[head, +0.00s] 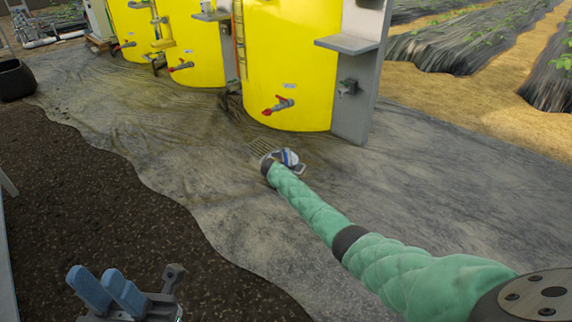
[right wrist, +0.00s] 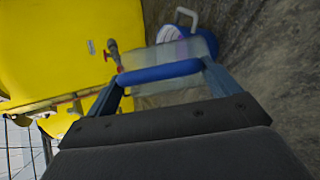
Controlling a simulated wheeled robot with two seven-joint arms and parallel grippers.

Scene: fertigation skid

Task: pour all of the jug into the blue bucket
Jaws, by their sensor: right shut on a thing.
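My right gripper (right wrist: 160,85) is shut on the blue handle bar (right wrist: 158,71) of a translucent jug (right wrist: 180,52). Its arm in a green sleeve stretches to the middle of the head view, where the gripper (head: 283,164) is small. Just past the jug in the right wrist view is a blue-and-white piece with a curved white handle (right wrist: 187,16). I cannot tell whether it is the blue bucket or part of the jug. The amount in the jug is unclear, and I see no pouring stream. My left gripper (head: 108,292) has two blue fingers slightly apart and looks empty.
Yellow tanks (head: 289,60) with red-handled valves (head: 278,106) stand at the back, beside a grey post (head: 358,75). A black pot (head: 15,80) stands at far left. Grey sheeting (head: 190,165) and dark soil (head: 80,190) in front are mostly clear.

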